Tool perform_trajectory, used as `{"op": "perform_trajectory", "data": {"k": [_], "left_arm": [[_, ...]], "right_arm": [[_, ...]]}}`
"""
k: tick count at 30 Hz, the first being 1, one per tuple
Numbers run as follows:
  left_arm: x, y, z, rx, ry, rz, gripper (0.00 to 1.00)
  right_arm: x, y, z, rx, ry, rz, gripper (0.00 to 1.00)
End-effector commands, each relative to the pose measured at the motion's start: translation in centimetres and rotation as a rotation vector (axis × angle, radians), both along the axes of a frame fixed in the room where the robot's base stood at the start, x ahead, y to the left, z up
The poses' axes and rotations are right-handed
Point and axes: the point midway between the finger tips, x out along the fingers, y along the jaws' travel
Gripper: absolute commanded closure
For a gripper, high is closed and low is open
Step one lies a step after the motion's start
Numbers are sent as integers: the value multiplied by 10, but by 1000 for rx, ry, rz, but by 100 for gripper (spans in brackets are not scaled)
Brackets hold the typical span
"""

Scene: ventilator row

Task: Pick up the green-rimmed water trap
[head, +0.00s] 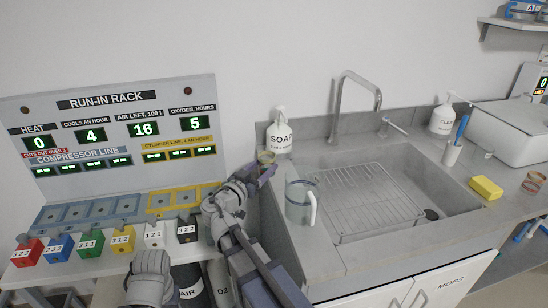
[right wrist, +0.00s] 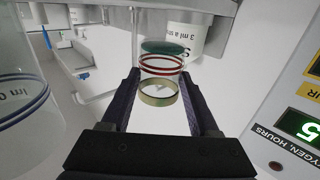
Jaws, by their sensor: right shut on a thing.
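My right gripper (head: 264,172) is at the left end of the sink counter, in front of the soap bottle. It is shut on a small clear water trap (head: 266,157) with an olive-yellow band at its rim. In the right wrist view the trap (right wrist: 158,92) is between the fingers of the right gripper (right wrist: 162,95). There it shows the olive band, two thin red rings and a green disc at the far end. I cannot tell whether it touches the counter. My left gripper is not in view.
A clear jug (head: 300,200) stands close right of my gripper, and the soap bottle (head: 279,137) behind it. The sink (head: 455,185) with a wire rack (head: 375,197) lies to the right. The run-in rack panel (head: 120,135) and colored numbered blocks (head: 90,244) are left. Reddish rings (head: 535,180) are far right.

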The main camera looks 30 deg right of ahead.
Motion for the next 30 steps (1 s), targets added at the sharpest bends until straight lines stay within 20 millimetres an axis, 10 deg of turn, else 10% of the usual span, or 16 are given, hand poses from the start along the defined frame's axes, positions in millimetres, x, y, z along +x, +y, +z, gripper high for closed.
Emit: {"op": "perform_trajectory", "data": {"k": [12,30], "left_arm": [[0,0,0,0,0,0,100],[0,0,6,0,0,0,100]], "right_arm": [[-29,47,0,0,0,1,92],[-30,50,6,0,0,0,92]]}}
